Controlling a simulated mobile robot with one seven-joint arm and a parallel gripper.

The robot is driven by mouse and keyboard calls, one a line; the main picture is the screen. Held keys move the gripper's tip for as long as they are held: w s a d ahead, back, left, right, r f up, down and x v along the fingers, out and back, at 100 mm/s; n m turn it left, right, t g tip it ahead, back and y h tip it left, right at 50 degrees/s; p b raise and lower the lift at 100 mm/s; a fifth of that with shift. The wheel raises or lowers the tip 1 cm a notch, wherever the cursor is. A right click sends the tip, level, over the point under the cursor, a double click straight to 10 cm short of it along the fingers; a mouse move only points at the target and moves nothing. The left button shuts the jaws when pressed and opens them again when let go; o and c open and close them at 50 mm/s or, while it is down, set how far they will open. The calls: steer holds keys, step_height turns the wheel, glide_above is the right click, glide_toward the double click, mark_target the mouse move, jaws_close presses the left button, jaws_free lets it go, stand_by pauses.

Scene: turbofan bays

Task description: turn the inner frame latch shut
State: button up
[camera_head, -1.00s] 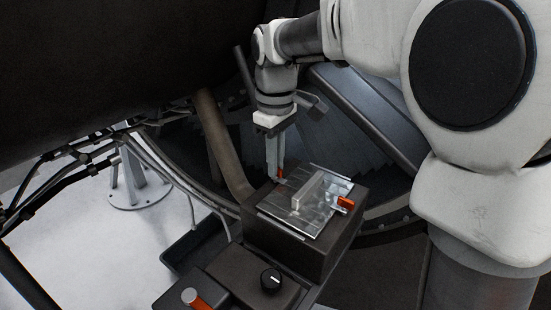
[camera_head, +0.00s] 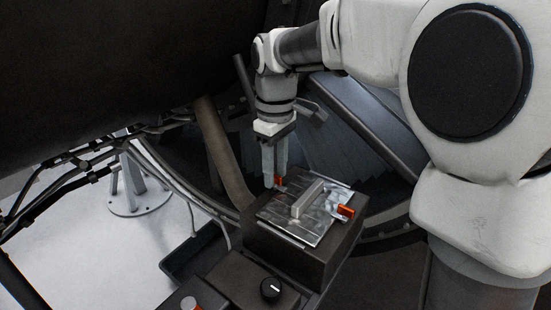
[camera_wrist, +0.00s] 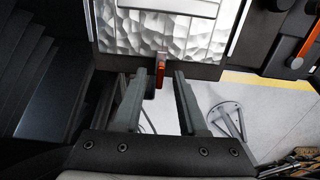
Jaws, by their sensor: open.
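A silver panel with a raised grey bar (camera_head: 307,197) lies on top of a dark box. A small orange latch (camera_head: 280,181) sits at the panel's far edge, beside my fingertips. A second orange latch (camera_head: 346,212) sits at its right edge. My gripper (camera_head: 275,183) points down at the far edge, open. In the wrist view, the near orange latch (camera_wrist: 160,75) stands between the tips of my open gripper (camera_wrist: 162,80), with a gap on both sides. I cannot tell its exact angle. The silver panel (camera_wrist: 165,37) fills the top there.
A black dial (camera_head: 271,290) and an orange lever with a grey end (camera_head: 190,303) sit on the lower box in front. A large dark casing (camera_head: 120,70) overhangs the left. A brown strut (camera_head: 222,150) rises just left of my gripper.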

mark_target(276, 175)
step_height(276, 175, up, 17)
steer(key=p, duration=0.1)
steer(key=shift+r+p, duration=0.15)
steer(key=shift+p, duration=0.2)
stand_by(0.3)
